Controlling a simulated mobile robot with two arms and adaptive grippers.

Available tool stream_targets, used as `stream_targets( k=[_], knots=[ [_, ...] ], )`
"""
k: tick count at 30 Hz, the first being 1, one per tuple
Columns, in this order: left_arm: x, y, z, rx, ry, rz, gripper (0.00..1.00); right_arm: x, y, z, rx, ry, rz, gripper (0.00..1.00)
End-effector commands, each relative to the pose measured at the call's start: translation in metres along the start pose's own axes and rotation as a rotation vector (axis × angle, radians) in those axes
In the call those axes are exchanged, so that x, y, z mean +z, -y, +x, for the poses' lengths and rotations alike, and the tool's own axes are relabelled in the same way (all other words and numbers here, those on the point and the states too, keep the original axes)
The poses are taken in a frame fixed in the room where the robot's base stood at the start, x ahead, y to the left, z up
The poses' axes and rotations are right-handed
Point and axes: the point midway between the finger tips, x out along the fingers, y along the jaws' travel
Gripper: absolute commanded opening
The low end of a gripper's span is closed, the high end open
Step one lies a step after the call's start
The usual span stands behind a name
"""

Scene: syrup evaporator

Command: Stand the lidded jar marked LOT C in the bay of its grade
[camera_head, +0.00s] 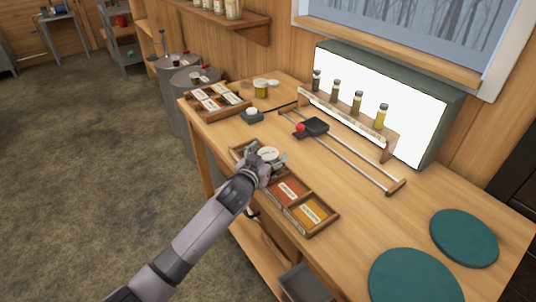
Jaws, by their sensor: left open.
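A wooden tray (329,221) with bays lies along the front edge of the bench. Its two nearer bays show a red card (289,190) and an orange card (312,211) with labels too small to read. A jar with a white lid (268,153) stands at the tray's far end. My left gripper (272,163) is open around or right beside this jar, and its fingers and wrist hide the jar's body and the far bays. I cannot read a LOT mark on it. My right gripper is not in view.
Another wooden tray (216,116) with labelled cards stands at the far left, near an amber jar (261,90). A dark device with a red knob (312,127) sits on rails (352,160). Sample bottles (357,103) stand before a lit panel. Two green discs (414,278) lie at right.

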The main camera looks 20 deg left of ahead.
Motion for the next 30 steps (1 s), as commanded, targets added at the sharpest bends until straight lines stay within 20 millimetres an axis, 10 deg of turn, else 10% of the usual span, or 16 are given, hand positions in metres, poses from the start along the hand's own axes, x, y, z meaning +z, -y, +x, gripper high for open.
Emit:
stream_targets(
  k=[8, 30],
  knots=[
    [-0.002, 0.000, -0.006, 0.000, 0.000, 0.000, 0.70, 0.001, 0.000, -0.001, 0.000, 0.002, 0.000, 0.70],
    [-0.003, 0.000, -0.119, 0.000, 0.000, 0.000, 0.70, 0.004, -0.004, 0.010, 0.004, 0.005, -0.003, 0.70]
  ],
)
